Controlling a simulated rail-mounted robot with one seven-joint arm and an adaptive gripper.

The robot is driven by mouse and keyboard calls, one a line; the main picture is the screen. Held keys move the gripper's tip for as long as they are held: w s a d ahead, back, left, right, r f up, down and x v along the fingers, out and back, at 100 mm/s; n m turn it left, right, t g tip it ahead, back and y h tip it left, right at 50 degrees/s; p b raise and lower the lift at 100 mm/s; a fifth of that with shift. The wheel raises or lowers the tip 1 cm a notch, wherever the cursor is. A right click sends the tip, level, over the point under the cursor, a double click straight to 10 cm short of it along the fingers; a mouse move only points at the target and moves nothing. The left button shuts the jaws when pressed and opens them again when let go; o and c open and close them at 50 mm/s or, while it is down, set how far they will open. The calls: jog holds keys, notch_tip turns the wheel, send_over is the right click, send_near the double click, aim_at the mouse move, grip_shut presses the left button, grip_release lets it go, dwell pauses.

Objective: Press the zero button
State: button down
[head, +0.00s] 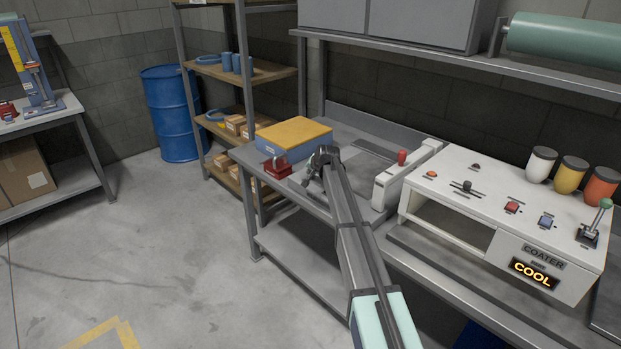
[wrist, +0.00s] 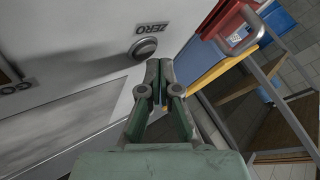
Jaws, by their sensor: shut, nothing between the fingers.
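The zero button (wrist: 145,48) is a round, dark grey knob on a pale panel in the wrist view. The label ZERO (wrist: 152,28) stands beside it, upside down. My gripper (wrist: 159,66) is shut and empty, with its fingertips just right of and below the button in the picture. A narrow gap shows between fingertips and button; I cannot tell the depth between them. In the head view my gripper (head: 324,154) is over the grey bench, and I cannot make out the button there.
A second label (wrist: 17,87), partly cut off, is at the panel's left. A red device (head: 277,167) and a blue box with a yellow top (head: 293,136) stand near my gripper. A white sealer-like bar (head: 405,178) and the white coater (head: 470,245) stand to the right.

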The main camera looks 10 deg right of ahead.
jog(key=shift+r, duration=0.25)
jog(key=shift+r, duration=0.1)
jog(key=shift+r+p, duration=0.9)
jog(key=shift+r, duration=1.5)
